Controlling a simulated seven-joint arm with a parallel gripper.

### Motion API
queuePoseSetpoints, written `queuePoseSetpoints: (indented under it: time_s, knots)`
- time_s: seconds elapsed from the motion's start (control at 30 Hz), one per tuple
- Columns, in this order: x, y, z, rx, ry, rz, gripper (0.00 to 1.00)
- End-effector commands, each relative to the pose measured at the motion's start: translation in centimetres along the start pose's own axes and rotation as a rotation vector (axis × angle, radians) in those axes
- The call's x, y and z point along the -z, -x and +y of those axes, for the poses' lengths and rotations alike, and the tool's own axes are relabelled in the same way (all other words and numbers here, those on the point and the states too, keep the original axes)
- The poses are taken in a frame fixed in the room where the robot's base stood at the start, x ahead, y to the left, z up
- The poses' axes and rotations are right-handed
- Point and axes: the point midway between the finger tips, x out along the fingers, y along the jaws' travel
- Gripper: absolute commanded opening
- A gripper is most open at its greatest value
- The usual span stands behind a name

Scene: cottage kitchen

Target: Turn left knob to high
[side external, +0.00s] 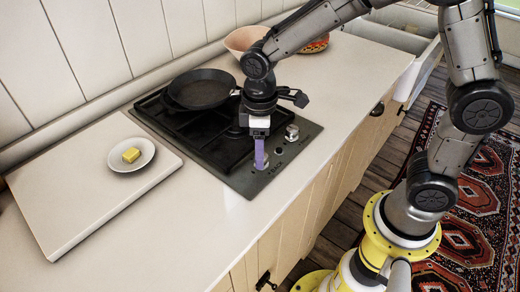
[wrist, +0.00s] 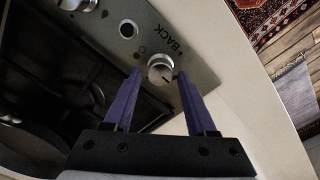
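The left knob (side external: 262,167) is a small silver knob at the near end of the black hob's control strip, mostly hidden behind my gripper in the side view. In the wrist view, the left knob (wrist: 160,68) shows its round pale top with a dark mark, beside the printed word BACK. My gripper (side external: 260,165) points down at it with purple fingers. In the wrist view my gripper (wrist: 159,75) is open, with a fingertip on each side of the knob and a small gap at both sides. Whether the tips reach down to knob level is unclear.
The other knob (side external: 292,132) sits farther along the strip. A black pan (side external: 202,88) rests on the hob (side external: 215,150). A board (side external: 85,190) with a plate (side external: 146,158) of butter (side external: 131,155) lies left. A pinkish bowl (side external: 243,40) stands behind. The front counter is clear.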

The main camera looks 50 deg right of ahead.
Motion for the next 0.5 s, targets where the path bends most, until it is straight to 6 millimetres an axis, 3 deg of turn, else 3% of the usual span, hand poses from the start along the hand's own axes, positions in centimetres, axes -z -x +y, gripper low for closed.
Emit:
queuePoseSetpoints:
  time_s: [0.33,0.5]
  knots:
    - [-0.1,-0.1,0.0,0.001,-0.001,-0.003,0.69]
    - [0.0,1.2,0.0,0.0,-0.001,0.0,0.69]
